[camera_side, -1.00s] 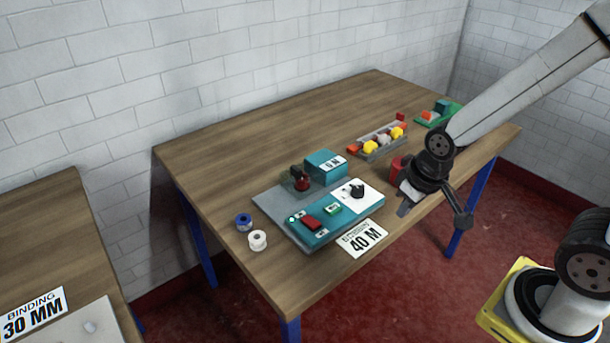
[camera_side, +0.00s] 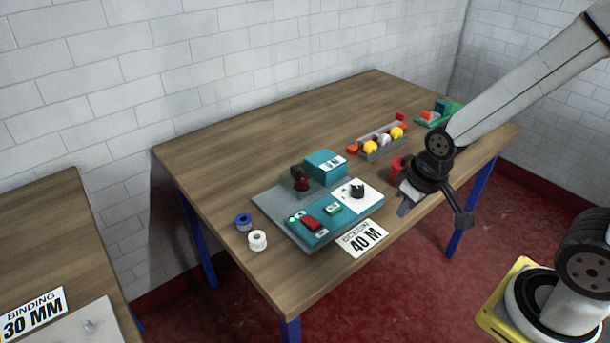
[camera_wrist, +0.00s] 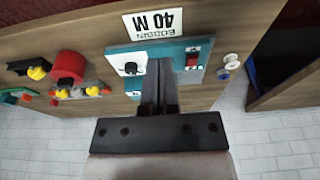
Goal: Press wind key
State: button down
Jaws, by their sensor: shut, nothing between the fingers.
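A teal control panel (camera_side: 325,228) lies on a grey plate on the wooden table. It carries a red key (camera_side: 312,222), a green key (camera_side: 333,209) and a black knob (camera_side: 357,190) on a white field. Their labels are too small to read, so I cannot tell which is the wind key. My gripper (camera_side: 404,208) is shut and empty, to the right of the panel and apart from it in the side view. In the wrist view my closed fingers (camera_wrist: 159,68) overlap the panel between the knob (camera_wrist: 132,68) and the red key (camera_wrist: 192,60), and the green key is hidden.
A teal box (camera_side: 325,165) and a dark red part under a clear cover (camera_side: 300,180) stand behind the panel. A "40 M" card (camera_side: 362,239) lies in front. Blue (camera_side: 244,222) and white (camera_side: 257,240) rolls sit left. A red cylinder (camera_side: 398,168) stands near my gripper.

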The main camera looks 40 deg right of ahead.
jog(key=shift+w, duration=0.1)
dwell(0.4)
jog(key=m+t+y, duration=0.1)
jog(key=m+t, duration=0.6)
jog(key=m, duration=0.1)
send_over(335, 209)
jog(key=shift+f, duration=1.3)
jog(key=shift+f, duration=0.15)
jog(key=shift+f, duration=4.25)
jog(key=shift+f, duration=0.2)
jog(key=shift+f, duration=0.25)
